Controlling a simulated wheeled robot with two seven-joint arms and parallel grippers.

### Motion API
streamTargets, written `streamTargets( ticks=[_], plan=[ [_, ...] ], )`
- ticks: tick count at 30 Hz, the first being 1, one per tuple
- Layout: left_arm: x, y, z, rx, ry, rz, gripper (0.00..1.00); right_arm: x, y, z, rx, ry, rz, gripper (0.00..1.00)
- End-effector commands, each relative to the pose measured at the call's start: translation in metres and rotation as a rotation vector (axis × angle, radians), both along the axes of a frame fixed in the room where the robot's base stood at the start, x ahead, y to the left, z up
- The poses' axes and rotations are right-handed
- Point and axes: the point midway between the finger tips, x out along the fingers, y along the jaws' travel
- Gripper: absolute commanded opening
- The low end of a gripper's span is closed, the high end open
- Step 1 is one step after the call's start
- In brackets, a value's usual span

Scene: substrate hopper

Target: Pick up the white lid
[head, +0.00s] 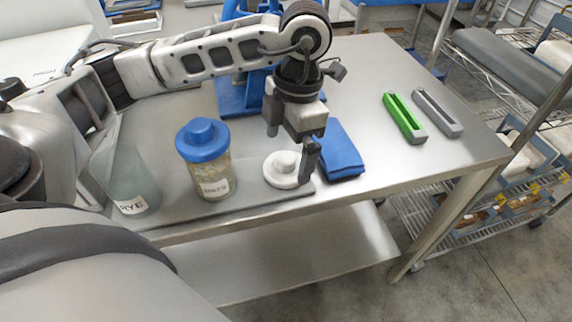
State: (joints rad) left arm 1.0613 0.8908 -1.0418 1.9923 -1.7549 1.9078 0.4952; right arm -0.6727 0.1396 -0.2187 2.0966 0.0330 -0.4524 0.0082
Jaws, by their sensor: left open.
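The white lid (283,169) is a round disc with a raised knob. It lies flat on the grey board near the table's front edge. My left gripper (290,150) is open and points down just above and beside the lid, with one finger in front of its right edge. I cannot tell whether a finger touches the lid. My right gripper is not in view.
Left of the lid stand a jar with a blue lid (203,143) and an open jar labelled RYE (132,207). A folded blue cloth (338,155) lies to its right. Green (404,117) and grey (437,113) trays lie farther right on the steel table (380,75).

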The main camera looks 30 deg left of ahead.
Motion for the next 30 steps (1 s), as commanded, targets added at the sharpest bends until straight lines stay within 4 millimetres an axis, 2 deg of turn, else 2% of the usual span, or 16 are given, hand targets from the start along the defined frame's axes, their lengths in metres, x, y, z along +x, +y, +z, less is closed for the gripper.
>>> streamTargets(
  ticks=[3,6,14,15,18,20,30],
  plan=[
    [-0.004,0.001,-0.019,0.002,0.005,0.001,0.99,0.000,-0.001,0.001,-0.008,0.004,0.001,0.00],
    [-0.005,0.002,-0.029,0.002,0.003,0.001,0.99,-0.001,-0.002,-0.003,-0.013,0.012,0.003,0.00],
    [-0.005,0.002,-0.033,0.000,0.001,0.000,0.99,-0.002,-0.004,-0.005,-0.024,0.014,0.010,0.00],
    [-0.005,0.002,-0.033,0.000,0.001,0.000,0.94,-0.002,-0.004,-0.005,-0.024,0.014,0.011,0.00],
    [-0.005,0.002,-0.033,0.000,0.001,0.000,0.66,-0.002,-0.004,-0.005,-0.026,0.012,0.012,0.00],
    [-0.005,0.002,-0.033,0.000,0.001,0.000,0.52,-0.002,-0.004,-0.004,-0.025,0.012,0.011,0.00],
    [-0.004,0.001,-0.032,0.000,0.000,0.000,0.51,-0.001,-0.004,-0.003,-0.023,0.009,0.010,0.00]
  ],
)
